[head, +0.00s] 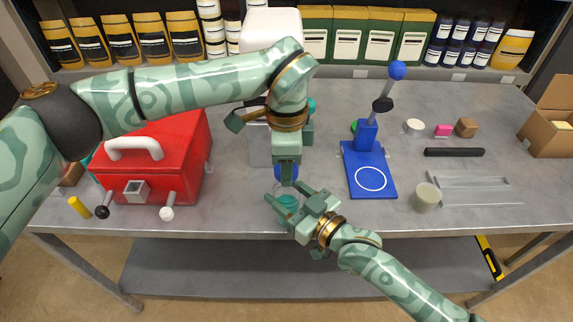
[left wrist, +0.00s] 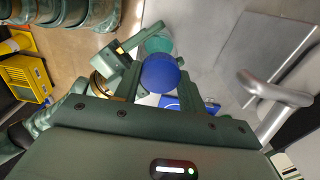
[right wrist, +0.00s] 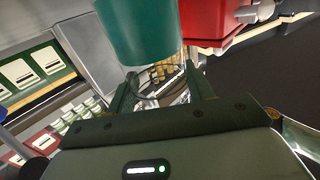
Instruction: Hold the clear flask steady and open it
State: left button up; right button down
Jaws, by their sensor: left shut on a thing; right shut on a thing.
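The flask shows as a teal part (head: 287,202) near the table's front edge, and its teal part is also at the top of the right wrist view (right wrist: 140,32). Its clear body (right wrist: 168,88) shows between my right fingers. My right gripper (head: 284,192) is shut on the flask from the front right. A round blue stopper (left wrist: 160,73) is between the fingers of my left gripper (head: 287,180), which points down above the flask and is shut on it. I cannot tell whether the stopper still touches the flask; the fingers hide the gap.
A red case (head: 155,160) stands left of the grippers. A blue stand (head: 370,175) with a tilted post stands to the right. A beaker (head: 427,198), a black bar (head: 454,152) and a cardboard box (head: 550,125) lie further right. Shelves of containers line the back.

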pick_arm(q)
jog(key=shift+r, duration=0.15)
jog(key=shift+r, duration=1.9)
pick_arm(e)
jog(key=c, duration=0.5)
grip_release()
